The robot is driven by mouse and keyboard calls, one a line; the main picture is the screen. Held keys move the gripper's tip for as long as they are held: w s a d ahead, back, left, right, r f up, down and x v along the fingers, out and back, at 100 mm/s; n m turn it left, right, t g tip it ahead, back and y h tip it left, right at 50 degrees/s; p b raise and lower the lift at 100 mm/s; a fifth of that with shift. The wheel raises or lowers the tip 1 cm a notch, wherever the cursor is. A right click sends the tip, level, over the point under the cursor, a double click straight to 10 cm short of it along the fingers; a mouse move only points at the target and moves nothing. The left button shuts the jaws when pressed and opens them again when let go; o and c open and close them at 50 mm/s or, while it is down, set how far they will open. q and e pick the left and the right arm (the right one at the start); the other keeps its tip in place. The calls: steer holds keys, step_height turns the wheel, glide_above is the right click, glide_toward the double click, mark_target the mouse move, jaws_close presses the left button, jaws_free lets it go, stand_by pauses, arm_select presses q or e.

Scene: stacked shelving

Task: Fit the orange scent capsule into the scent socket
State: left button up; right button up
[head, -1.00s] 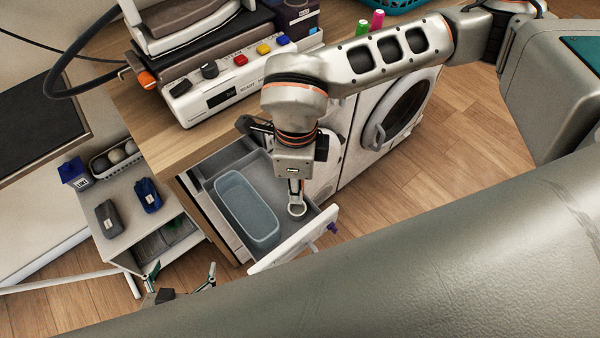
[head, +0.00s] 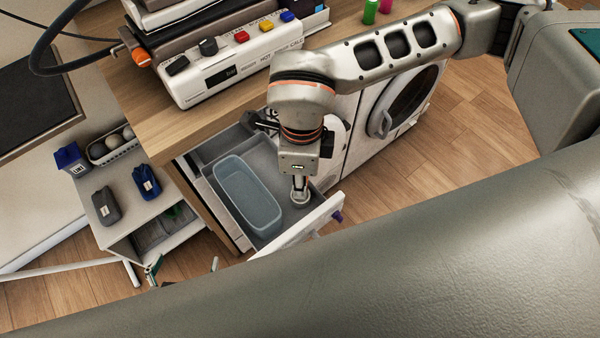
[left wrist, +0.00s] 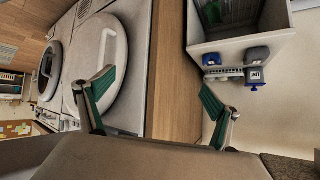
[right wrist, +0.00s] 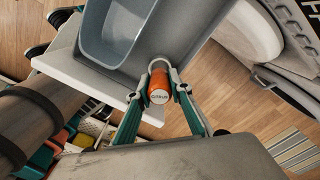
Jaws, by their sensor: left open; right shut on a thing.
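The orange scent capsule (right wrist: 159,92), its end facing the camera, is between the teal fingers of my right gripper (right wrist: 160,82), which is shut on it. A pale ring (right wrist: 158,63), apparently the scent socket, shows just beyond the capsule inside the open drawer. In the head view my right gripper (head: 300,188) points down at this ring (head: 301,203); the capsule is hidden there. I cannot tell whether the capsule has entered the ring. My left gripper (left wrist: 158,84) is open and empty; only its fingertips (head: 185,268) show in the head view, low at the left.
A translucent blue bin (head: 248,195) takes up the drawer (head: 215,150) beside the ring. The drawer front (head: 300,225) stands out into the room. A white washer (head: 395,120) is to the right.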

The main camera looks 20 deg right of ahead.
steer(key=shift+f+b, duration=0.3)
steer(key=shift+f, duration=0.4)
arm_select(q)
steer(key=shift+w+a+r, duration=0.1)
steer(key=shift+w+a, duration=0.1)
steer(key=shift+w, duration=0.2)
arm_select(e)
steer(key=shift+f, duration=0.1)
arm_select(q)
steer(key=shift+s+f, duration=0.2)
steer(key=shift+f, duration=0.05)
stand_by(0.3)
steer(key=shift+s+f+b, duration=0.25)
steer(key=shift+f+b, duration=0.25)
steer(key=shift+f, duration=0.15)
arm_select(e)
steer(key=shift+f, duration=0.8)
steer(key=o, duration=1)
arm_select(q)
steer(key=shift+w, duration=0.15)
arm_select(e)
step_height(320, 180, up, 12)
